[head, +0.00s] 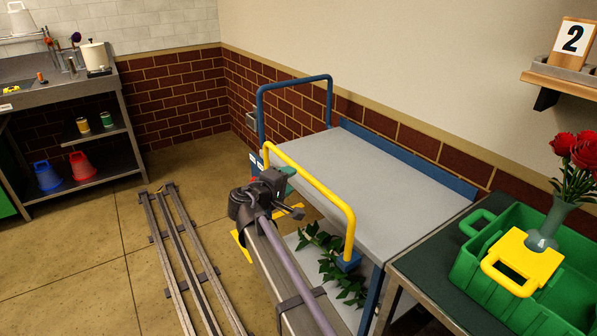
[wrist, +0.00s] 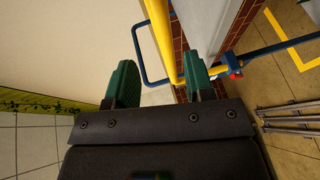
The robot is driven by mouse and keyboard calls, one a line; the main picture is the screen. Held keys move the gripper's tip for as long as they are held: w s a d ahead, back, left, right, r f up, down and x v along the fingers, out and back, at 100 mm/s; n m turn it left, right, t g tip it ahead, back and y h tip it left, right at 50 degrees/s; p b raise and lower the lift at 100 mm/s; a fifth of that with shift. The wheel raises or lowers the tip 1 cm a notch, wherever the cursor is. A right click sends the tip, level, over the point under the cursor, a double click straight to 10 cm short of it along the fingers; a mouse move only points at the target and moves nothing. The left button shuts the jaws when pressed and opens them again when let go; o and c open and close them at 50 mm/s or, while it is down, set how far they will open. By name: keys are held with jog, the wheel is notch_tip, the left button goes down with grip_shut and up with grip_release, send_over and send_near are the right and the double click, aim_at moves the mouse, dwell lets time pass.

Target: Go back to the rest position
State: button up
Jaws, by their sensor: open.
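My gripper (wrist: 161,68) shows in the wrist view with its two green fingers apart and nothing held between them. In the head view my arm reaches to the near end of the cart, and its fingers are mostly hidden behind the dark wrist. The cart's yellow handle (head: 325,196) is close to the gripper. In the wrist view the yellow handle (wrist: 164,35) runs through the space between the fingers in the picture; I cannot tell whether it touches them.
The grey-topped cart (head: 380,190) stands against the wall, with a leafy plant (head: 335,262) below. Floor rails (head: 180,250) lie left. A workbench (head: 60,95) stands far left.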

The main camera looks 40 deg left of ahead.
jog(key=shift+s+r, duration=0.2)
jog(key=shift+s, duration=1)
jog(key=shift+d, duration=0.1)
jog(key=w+d+r+m+g+h+p, duration=0.2)
jog(key=d+r+m+g+p, duration=0.2)
jog(key=d+p, duration=0.7)
jog(key=w+d+r+m+g+h+p, duration=0.25)
jog(key=d+r+m+p, duration=0.2)
jog(key=d, duration=1.35)
jog(key=w+d+r+m+g+h+p, duration=0.1)
jog(key=w+d+r+m+g+p, duration=0.25)
jog(key=d+p, duration=0.75)
jog(key=s+d+r+m+g+y+p, duration=0.1)
jog(key=s+d+r+m+g+p, duration=0.1)
jog(key=d, duration=0.6)
jog(key=s+d+r+m+g+y+p, duration=0.1)
jog(key=s+d+r+p, duration=0.3)
jog(key=d, duration=0.5)
jog(key=s+d+r+m+g+y+p, duration=0.2)
jog(key=s+d+r+m+g+p, duration=0.1)
jog(key=d, duration=0.6)
jog(key=shift+s+d+r+p, duration=0.2)
jog(key=shift+s+r+p, duration=0.2)
jog(key=shift+s, duration=0.85)
